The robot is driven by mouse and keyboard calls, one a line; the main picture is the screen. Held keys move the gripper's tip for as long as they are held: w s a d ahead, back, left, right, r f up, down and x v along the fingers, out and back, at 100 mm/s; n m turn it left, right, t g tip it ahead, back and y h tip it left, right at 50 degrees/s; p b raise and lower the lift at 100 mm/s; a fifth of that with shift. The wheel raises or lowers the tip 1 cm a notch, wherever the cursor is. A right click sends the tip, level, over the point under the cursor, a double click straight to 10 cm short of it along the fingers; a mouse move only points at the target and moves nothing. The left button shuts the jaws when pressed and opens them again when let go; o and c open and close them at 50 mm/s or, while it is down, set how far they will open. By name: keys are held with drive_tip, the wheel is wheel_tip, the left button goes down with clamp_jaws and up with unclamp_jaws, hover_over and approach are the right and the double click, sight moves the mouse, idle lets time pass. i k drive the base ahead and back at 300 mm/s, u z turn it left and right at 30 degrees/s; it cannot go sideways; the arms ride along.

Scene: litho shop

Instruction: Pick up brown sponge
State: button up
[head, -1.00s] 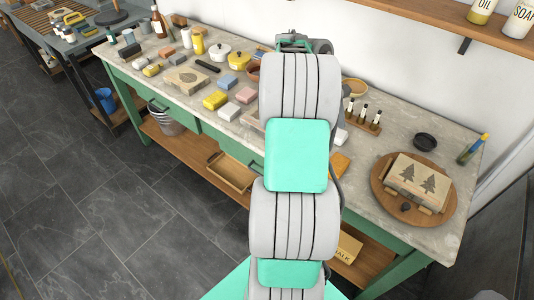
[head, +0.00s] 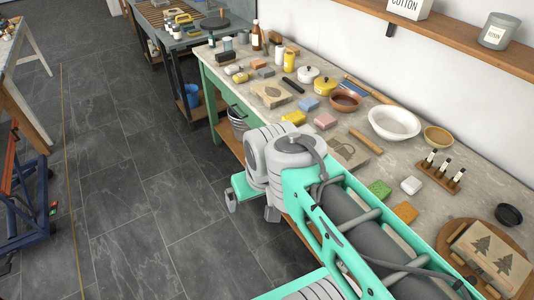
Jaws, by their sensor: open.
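Several small sponge-like blocks lie on the stone-topped bench (head: 355,104). An orange-brown block (head: 405,212) lies near the front edge at right, beside a green one (head: 379,189). A smaller tan-brown block (head: 256,63) lies toward the far end. I cannot tell for certain which is the brown sponge. My gripper (head: 252,206) is open and empty, out over the floor in front of the bench's front edge, left of the orange-brown block and apart from all the blocks. My arm hides part of the bench front.
A white bowl (head: 394,122), a brown bowl (head: 345,101) and a rack of small bottles (head: 441,174) stand on the bench. A round wooden board (head: 462,232) holds a printed block at right. A shelf (head: 450,33) overhangs the back.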

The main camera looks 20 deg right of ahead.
sight(406, 212)
drive_tip(key=z, duration=2.1)
drive_tip(key=k, duration=0.55)
drive_tip(key=u, duration=0.65)
drive_tip(key=i, duration=0.55)
drive_tip(key=u, duration=0.7)
drive_tip(key=i, duration=0.4)
drive_tip(key=u, duration=0.15)
